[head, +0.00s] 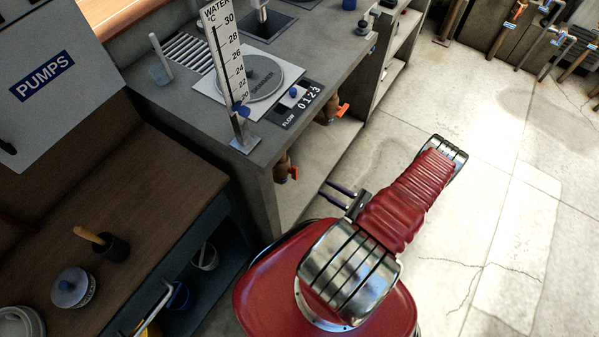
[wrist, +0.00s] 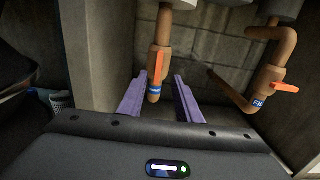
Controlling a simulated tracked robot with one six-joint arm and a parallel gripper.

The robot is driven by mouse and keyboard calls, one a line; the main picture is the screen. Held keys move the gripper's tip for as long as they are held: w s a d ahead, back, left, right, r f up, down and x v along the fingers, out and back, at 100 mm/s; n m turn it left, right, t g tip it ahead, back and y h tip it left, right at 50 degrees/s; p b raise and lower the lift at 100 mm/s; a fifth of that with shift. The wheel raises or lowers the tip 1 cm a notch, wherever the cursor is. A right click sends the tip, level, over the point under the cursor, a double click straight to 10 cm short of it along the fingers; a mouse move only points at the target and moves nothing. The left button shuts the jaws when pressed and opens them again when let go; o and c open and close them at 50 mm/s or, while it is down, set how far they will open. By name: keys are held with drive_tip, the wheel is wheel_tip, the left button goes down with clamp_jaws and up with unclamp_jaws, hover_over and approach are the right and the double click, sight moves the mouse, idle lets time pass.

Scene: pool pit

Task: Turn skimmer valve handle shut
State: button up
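In the wrist view, my gripper (wrist: 161,76) is open, with its two purple fingers apart. A copper pipe (wrist: 162,32) with an orange valve handle (wrist: 158,68) shows between the fingertips. This handle lies along the pipe, and neither finger visibly touches it; its depth between them is unclear. A blue-and-white tag (wrist: 154,90) on it is too small to read. In the head view, my gripper (head: 338,191) is beside the counter's open front. An orange handle (head: 293,173) shows under the counter, left of the gripper. The round lid marked SKIMMER (head: 250,78) lies on top.
A second pipe (wrist: 287,50) at the right has an orange handle (wrist: 285,87) turned crosswise and a partly readable blue tag (wrist: 259,103). The counter's side wall (wrist: 95,50) stands close at the left. In the head view, the floor (head: 490,200) to the right is clear.

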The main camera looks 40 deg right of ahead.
sight(297, 171)
drive_tip(key=shift+w, duration=0.1)
drive_tip(key=shift+x, duration=6.85)
drive_tip(key=shift+a, duration=0.1)
drive_tip(key=shift+c, duration=0.5)
clamp_jaws()
